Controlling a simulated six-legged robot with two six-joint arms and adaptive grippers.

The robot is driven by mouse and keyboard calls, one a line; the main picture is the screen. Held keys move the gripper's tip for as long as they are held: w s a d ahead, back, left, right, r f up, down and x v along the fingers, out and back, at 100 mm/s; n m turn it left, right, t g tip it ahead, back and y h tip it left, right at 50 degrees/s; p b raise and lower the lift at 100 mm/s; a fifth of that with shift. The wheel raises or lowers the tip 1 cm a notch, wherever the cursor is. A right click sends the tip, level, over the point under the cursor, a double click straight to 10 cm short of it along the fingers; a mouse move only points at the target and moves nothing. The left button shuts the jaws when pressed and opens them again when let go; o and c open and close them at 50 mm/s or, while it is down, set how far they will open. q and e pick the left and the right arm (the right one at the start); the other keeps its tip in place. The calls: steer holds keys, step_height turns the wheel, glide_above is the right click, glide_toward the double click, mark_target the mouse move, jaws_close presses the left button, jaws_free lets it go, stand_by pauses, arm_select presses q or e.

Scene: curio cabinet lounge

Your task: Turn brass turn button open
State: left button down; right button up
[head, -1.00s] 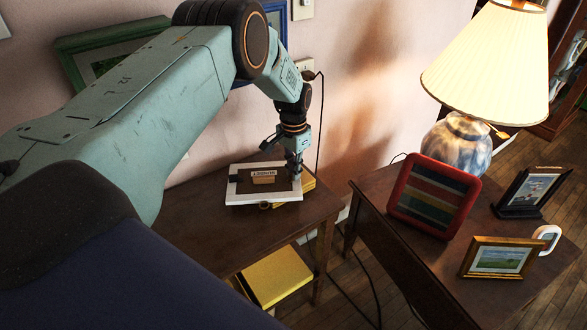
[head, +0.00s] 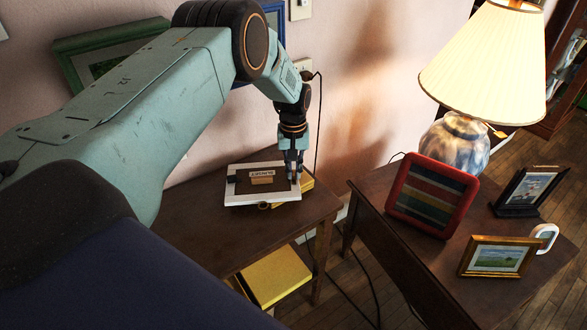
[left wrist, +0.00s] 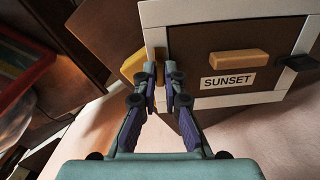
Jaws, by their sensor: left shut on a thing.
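A picture frame (head: 263,202) lies back-up on the small table, with a white border and brown backing. In the left wrist view the frame (left wrist: 205,13) has a "SUNSET" label (left wrist: 228,81), a wooden block (left wrist: 212,61) and a black turn button (left wrist: 297,63) on its right side. My left gripper (head: 294,178) points down at the frame's right edge. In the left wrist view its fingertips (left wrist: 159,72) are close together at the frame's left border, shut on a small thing. The brass turn button is not clearly visible; the fingertips cover that spot.
A yellow book (head: 307,184) shows under the frame's right side. Another yellow book (head: 275,275) sits on the lower shelf. A second table at right holds a lamp (head: 457,140), a red frame (head: 432,195) and smaller frames. Cables hang between the tables.

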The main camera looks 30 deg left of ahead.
arm_select(q)
steer(key=shift+n, duration=0.4)
steer(key=c, duration=1.4)
jaws_free()
steer(key=shift+c, duration=0.2)
steer(key=shift+r, duration=0.1)
step_height(320, 180, up, 12)
steer(key=shift+a+f, duration=0.1)
steer(key=shift+f, duration=0.1)
